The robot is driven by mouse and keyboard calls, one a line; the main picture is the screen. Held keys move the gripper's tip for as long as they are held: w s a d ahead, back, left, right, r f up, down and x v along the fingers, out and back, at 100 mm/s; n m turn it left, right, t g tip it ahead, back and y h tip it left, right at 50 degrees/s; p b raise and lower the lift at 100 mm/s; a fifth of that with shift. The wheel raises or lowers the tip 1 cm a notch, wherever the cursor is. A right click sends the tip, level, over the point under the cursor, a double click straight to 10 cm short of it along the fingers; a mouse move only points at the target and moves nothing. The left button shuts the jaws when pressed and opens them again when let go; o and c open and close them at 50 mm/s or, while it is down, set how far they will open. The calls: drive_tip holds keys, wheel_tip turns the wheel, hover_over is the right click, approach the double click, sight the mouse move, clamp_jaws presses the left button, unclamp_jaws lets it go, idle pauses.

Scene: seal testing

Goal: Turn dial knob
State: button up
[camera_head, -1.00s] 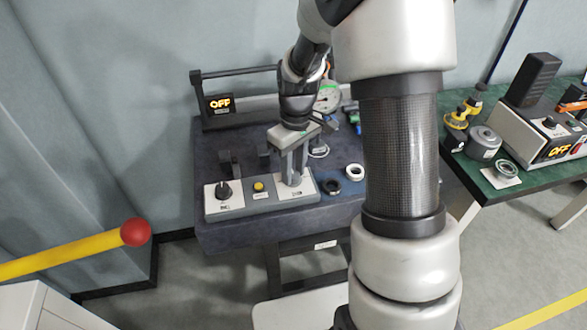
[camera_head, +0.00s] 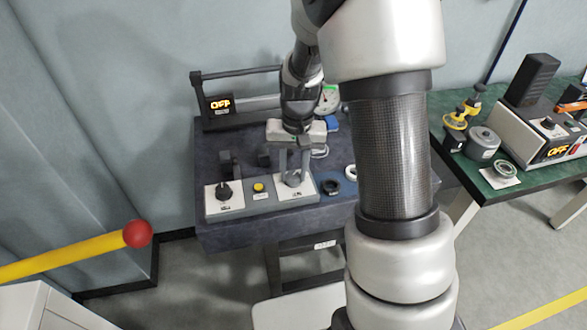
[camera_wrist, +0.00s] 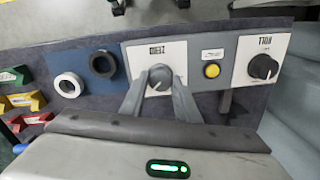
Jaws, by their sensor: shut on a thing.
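A control panel (camera_head: 240,208) lies along the front of the dark workbench, with two dial knobs on white plates. My gripper (camera_head: 293,176) points down at the right-hand grey dial knob (camera_head: 294,181). In the wrist view, its two fingers stand on either side of this knob (camera_wrist: 160,74) and are shut on it. The knob's label appears upside down there. The other dial knob (camera_head: 224,191), dark, is free at the panel's left end; it also shows at the right of the wrist view (camera_wrist: 263,67).
A yellow button (camera_head: 259,188) sits between the knobs. A black ring (camera_head: 331,187) and a white ring (camera_wrist: 69,85) lie beside the panel. An "OFF" display (camera_head: 220,104) stands at the back. A green table (camera_head: 530,172) with instruments is at the right.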

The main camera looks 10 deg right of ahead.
sight(296, 175)
drive_tip(key=shift+m, duration=1.1)
drive_tip(key=o, duration=1)
drive_tip(key=shift+o, duration=0.2)
drive_tip(key=shift+r, duration=0.15)
wheel_tip(296, 175, up, 17)
drive_tip(key=p, duration=0.2)
drive_tip(key=shift+s+d, duration=0.2)
drive_tip(key=shift+d, duration=0.15)
drive_tip(key=shift+r, duration=0.1)
